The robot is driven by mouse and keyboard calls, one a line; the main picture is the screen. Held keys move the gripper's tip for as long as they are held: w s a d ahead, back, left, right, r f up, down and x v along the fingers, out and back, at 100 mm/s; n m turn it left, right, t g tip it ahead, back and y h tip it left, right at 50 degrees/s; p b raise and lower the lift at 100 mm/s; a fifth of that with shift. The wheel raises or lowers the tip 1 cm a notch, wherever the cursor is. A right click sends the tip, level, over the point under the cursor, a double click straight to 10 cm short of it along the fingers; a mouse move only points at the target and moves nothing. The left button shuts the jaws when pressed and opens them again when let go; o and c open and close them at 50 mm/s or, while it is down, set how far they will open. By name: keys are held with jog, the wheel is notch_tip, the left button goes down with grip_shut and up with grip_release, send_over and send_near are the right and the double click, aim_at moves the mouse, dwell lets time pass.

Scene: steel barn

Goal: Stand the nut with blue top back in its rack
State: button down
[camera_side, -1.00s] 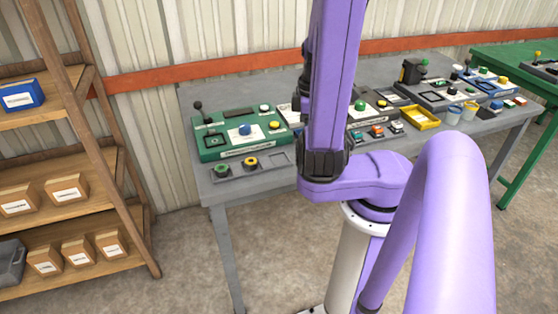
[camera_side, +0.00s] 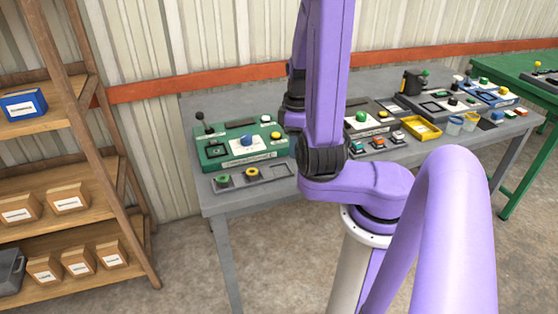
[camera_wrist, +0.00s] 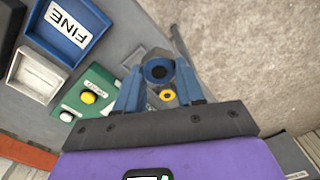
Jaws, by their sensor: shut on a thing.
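In the wrist view my gripper (camera_wrist: 158,88) is shut on the nut with blue top (camera_wrist: 157,70), a grey nut with a dark hole in its blue face. A yellow-topped nut (camera_wrist: 167,95) shows beyond it, between the fingers. In the side view the grey rack (camera_side: 265,184) lies at the front left of the bench. It holds a green-topped nut (camera_side: 223,180) and a yellow-topped nut (camera_side: 251,173), with empty room to their right. My fingers and the held nut are hidden behind my arm there.
A green panel (camera_side: 215,158) with a lever and buttons stands right behind the rack. A yellow tray (camera_side: 421,128) and other control boxes fill the bench to the right. A wooden shelf (camera_side: 75,95) stands left of the bench.

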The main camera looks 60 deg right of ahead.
send_over(279, 171)
jog(key=s, duration=0.1)
jog(key=f, duration=0.5)
jog(key=shift+a+f, duration=0.25)
jog(key=shift+f, duration=0.05)
jog(key=shift+w+d+f, duration=0.3)
jog(key=shift+w+f, duration=0.3)
jog(key=shift+f, duration=1.6)
jog(key=shift+s+f, duration=0.1)
jog(key=shift+f, duration=0.05)
jog(key=c, duration=0.7)
grip_release()
